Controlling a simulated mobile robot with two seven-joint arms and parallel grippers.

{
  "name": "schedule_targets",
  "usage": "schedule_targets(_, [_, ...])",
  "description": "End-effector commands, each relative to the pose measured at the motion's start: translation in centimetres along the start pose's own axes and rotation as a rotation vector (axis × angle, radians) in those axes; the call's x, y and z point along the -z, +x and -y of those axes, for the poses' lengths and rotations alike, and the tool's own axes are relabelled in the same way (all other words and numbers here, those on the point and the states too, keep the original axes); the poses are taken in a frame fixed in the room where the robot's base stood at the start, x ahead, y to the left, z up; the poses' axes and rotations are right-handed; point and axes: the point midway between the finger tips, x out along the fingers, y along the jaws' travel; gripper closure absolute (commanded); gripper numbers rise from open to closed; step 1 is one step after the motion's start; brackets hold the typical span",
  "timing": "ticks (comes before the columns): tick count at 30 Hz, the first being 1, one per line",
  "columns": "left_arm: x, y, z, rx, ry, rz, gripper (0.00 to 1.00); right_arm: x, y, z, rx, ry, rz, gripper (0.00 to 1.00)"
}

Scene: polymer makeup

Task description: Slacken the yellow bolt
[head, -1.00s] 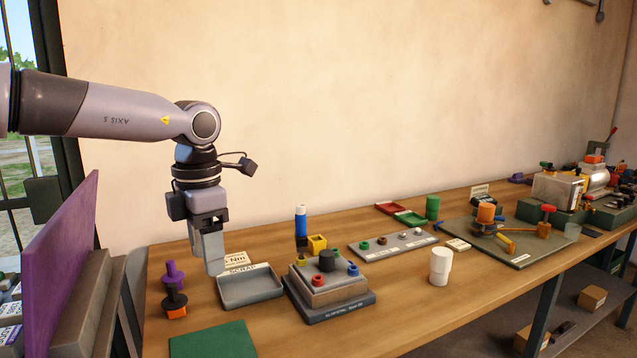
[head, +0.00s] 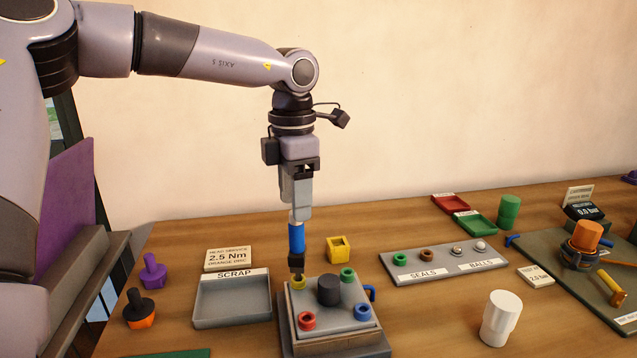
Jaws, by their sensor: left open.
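The yellow bolt (head: 299,282) sits at the back left corner of the grey block (head: 345,312). An upright driver with a blue handle (head: 297,238) and a black lower end stands on the yellow bolt and hides part of it. My left gripper (head: 297,212) points down at the driver's pale top, with its open fingers at or around that top. I cannot tell whether they touch it. My right gripper is not in view.
A scrap tray (head: 232,318) lies left of the block, and a yellow open box (head: 338,249) stands behind it. A seals and balls tray (head: 440,274) and a white cup (head: 501,318) are to the right. Purple (head: 153,272) and black-orange (head: 139,309) knobs stand at left.

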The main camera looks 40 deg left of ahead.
Motion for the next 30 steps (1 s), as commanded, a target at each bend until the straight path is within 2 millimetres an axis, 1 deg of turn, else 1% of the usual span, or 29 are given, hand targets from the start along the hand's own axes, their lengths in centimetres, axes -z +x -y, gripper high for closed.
schedule_targets(2, [0.0, 0.2, 0.0, 0.001, 0.0, -0.001, 0.42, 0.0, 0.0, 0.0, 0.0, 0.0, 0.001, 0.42])
schedule_targets(5, [0.1, 1.0, 0.0, 0.001, 0.001, -0.003, 0.42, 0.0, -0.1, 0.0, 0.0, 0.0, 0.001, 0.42])
schedule_targets(12, [0.1, 4.5, 0.1, 0.004, 0.0, -0.004, 0.42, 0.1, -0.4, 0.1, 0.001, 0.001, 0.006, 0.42])
schedule_targets(18, [0.0, 6.6, 0.0, 0.001, -0.001, -0.002, 0.42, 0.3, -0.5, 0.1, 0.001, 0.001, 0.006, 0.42])
schedule_targets(22, [0.0, 7.1, 0.0, 0.0, 0.0, 0.0, 0.42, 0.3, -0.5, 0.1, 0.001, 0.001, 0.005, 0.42])
schedule_targets(29, [0.0, 7.2, 0.0, 0.0, 0.0, 0.0, 0.42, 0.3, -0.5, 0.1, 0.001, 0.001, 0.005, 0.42])
schedule_targets(30, [0.0, 7.2, 0.0, 0.0, 0.0, 0.0, 0.55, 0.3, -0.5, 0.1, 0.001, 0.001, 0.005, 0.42])
